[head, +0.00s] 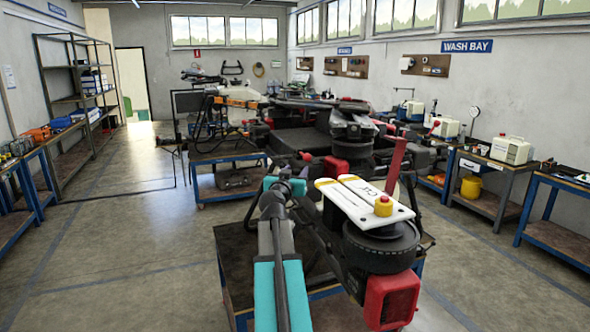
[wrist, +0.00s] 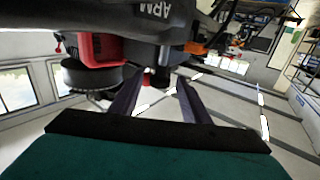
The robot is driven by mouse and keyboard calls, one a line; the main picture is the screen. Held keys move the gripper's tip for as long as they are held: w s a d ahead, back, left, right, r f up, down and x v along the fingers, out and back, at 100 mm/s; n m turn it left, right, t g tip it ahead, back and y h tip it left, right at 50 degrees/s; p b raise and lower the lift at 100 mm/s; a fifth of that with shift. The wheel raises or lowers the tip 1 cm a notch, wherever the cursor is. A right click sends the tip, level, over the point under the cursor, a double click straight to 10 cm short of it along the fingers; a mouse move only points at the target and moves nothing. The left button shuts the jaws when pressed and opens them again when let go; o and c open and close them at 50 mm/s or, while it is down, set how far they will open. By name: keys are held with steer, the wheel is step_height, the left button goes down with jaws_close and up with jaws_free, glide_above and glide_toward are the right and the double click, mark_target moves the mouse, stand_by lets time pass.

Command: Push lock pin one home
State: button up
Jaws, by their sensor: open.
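The spray drone shows in the head view as a dark folded machine on a workbench, with a near arm (head: 325,232) ending in a red-and-black motor (head: 392,298). My gripper (head: 290,178) is beside this arm, at the left. In the wrist view my gripper (wrist: 157,88) has two dark fingers spread apart, with nothing held. No pin is clearly identifiable in the head view.
The bench top (head: 237,250) is bare at left. Open floor (head: 120,235) lies further left.

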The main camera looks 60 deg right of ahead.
steer(key=shift+w+d, duration=0.15)
steer(key=shift+d, duration=0.4)
jaws_close()
steer(key=shift+f, duration=0.15)
step_height(320, 180, down, 3)
steer(key=b, duration=0.4)
steer(key=shift+b, duration=0.4)
